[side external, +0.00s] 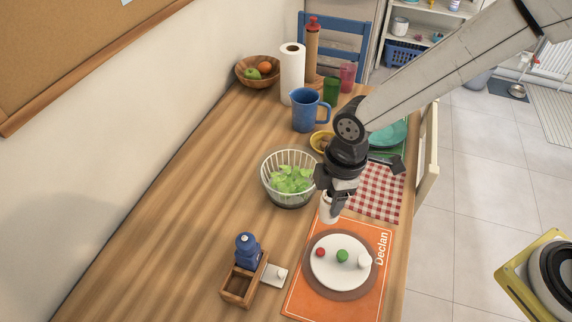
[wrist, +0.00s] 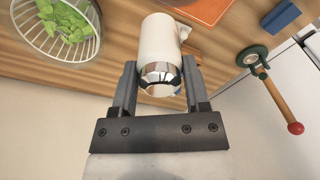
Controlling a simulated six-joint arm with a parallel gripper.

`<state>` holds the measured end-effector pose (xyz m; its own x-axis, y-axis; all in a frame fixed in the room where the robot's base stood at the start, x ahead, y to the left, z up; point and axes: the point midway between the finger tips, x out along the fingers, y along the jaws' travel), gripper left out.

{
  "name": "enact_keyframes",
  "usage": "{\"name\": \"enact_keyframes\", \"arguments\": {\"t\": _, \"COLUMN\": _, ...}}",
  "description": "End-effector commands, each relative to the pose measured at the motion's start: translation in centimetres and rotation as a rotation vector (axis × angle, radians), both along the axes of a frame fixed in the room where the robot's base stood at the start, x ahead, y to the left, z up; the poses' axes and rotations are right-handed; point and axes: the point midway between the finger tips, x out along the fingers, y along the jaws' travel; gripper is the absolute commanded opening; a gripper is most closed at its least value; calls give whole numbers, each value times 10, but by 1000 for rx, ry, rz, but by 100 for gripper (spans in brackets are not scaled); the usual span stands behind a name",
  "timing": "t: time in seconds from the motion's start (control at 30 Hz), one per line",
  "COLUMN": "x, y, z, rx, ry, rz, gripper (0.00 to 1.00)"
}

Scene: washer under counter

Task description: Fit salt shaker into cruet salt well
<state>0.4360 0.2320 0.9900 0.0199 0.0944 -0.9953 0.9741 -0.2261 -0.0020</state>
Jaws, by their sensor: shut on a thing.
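The salt shaker (side external: 329,210) is a white cylinder with a chrome cap. My gripper (side external: 332,193) is shut on it and holds it above the far left corner of the orange placemat. In the wrist view the shaker (wrist: 158,38) sits between both fingers (wrist: 160,68), cap end toward the gripper. The wooden cruet (side external: 238,286) stands on the counter at the lower left, apart from the shaker. A blue mill-like bottle (side external: 247,252) stands in its far part. Its near well (side external: 237,287) looks empty.
A small white dish (side external: 274,276) touches or nearly touches the cruet's right side. The orange placemat (side external: 294,300) bears a plate with small round items. A salad basket (side external: 289,178) stands left of my gripper. Counter left of the cruet is clear.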

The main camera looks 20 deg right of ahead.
Motion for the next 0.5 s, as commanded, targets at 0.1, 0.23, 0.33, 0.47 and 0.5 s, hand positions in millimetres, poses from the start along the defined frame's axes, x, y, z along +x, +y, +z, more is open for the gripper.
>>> {"name": "enact_keyframes", "arguments": {"t": 0.1, "x": -21, "y": 30, "z": -2, "rx": 4, "ry": 1, "rz": 187, "gripper": 0}}
{"name": "enact_keyframes", "arguments": {"t": 0.23, "x": -45, "y": 58, "z": -4, "rx": 9, "ry": 1, "rz": 385, "gripper": 0}}
{"name": "enact_keyframes", "arguments": {"t": 0.33, "x": -64, "y": 76, "z": -6, "rx": 14, "ry": 1, "rz": 525, "gripper": 0}}
{"name": "enact_keyframes", "arguments": {"t": 0.47, "x": -84, "y": 93, "z": -8, "rx": 19, "ry": 3, "rz": 673, "gripper": 0}}
{"name": "enact_keyframes", "arguments": {"t": 0.5, "x": -90, "y": 97, "z": -8, "rx": 20, "ry": 3, "rz": 709, "gripper": 0}}
